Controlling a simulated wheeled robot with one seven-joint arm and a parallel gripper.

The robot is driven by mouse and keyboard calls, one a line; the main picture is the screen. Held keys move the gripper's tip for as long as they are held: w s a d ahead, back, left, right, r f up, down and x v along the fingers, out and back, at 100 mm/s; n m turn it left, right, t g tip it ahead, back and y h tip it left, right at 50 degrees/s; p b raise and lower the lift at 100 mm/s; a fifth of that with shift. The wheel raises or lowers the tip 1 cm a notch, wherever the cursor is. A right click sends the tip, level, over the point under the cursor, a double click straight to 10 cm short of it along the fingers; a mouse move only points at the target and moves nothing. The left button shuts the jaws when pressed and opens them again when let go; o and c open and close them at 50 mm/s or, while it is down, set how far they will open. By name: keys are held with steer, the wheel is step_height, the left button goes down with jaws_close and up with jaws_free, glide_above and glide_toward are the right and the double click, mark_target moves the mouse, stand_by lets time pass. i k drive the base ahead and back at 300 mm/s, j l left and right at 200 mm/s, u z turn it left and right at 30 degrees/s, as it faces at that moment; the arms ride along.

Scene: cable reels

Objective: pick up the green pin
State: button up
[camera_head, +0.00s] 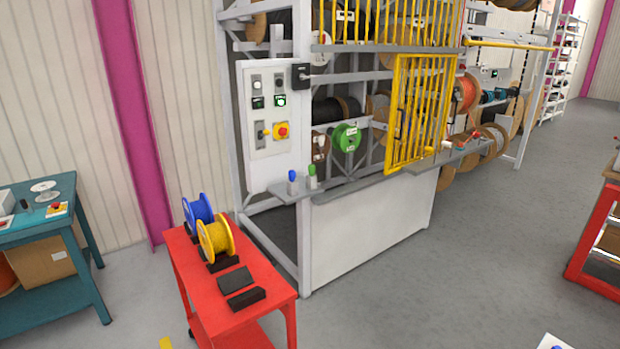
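A small green pin (312,177) stands upright on the grey ledge (345,190) at the front of the cable rack, near the ledge's left end. A blue pin (292,183) of similar shape stands just to its left, with a small gap between them.
A red cart (190,262) with a blue reel (198,209), a yellow reel (215,239) and black blocks stands in front, left of the ledge. A yellow gate (418,112) and control panel (268,120) flank the area above the ledge.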

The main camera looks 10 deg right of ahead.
mark_target(311, 168)
steer(key=i+u, duration=0.5)
steer(key=i, duration=0.2)
steer(key=i+l+u, duration=0.25)
steer(key=l+u, duration=0.15)
steer(key=i+l+u, duration=0.2)
steer(key=l+u, duration=0.15)
steer(key=l, duration=0.35)
steer(key=i+l+u, duration=0.1)
steer(key=l+u, duration=0.3)
steer(key=l, duration=0.2)
steer(key=l+u, duration=0.35)
steer(key=l, duration=0.3)
steer(key=i+l+u, duration=0.15)
steer(key=l+u, duration=0.25)
steer(key=l, duration=0.3)
steer(key=l+u, duration=0.4)
steer(key=l, duration=0.25)
steer(key=l+u, duration=0.4)
steer(key=l, duration=0.3)
